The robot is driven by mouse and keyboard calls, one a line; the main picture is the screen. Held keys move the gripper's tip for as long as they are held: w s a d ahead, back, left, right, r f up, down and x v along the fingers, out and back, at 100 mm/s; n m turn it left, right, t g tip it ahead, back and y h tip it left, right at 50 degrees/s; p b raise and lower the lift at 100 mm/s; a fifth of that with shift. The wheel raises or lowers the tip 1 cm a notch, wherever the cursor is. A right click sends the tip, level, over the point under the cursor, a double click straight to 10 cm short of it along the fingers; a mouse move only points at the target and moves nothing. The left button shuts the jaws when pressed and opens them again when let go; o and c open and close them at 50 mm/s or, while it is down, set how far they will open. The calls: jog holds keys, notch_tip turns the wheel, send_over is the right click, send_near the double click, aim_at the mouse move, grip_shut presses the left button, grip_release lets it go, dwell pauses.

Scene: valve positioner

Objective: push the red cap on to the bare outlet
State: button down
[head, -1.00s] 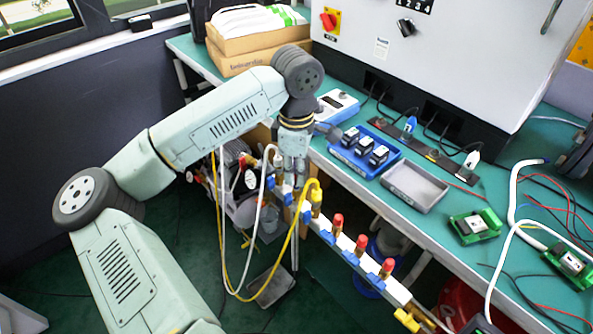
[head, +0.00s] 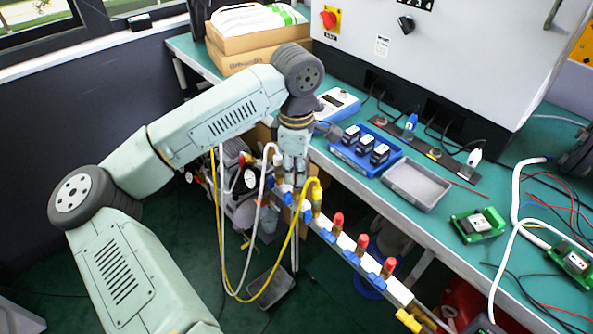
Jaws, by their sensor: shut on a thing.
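My gripper (head: 293,183) points down over the white manifold bar (head: 398,290), between the white hose's fitting and the yellow hose's fitting. It is shut on the red cap, which its fingers hide almost wholly. The bare outlet is also hidden, below or behind the fingertips. I cannot tell whether the cap touches the outlet. Three other outlets along the bar carry red caps: a near one (head: 388,265), a middle one (head: 362,243) and a far one (head: 338,220). Blue valve handles (head: 375,280) sit beside the outlets.
A yellow hose (head: 300,225) and a white hose (head: 265,185) loop down close to my gripper. The green bench (head: 420,222) runs along the right, with a blue tray (head: 345,150) of dark modules and a grey tray (head: 395,193). A white cabinet (head: 450,60) stands behind.

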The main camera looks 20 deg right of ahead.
jog(key=shift+f+b, duration=0.6)
jog(key=shift+b, duration=0.2)
jog(key=c, duration=1.6)
grip_release()
jog(key=shift+r, duration=0.1)
notch_tip(320, 180, up, 12)
jog(key=shift+f, duration=0.1)
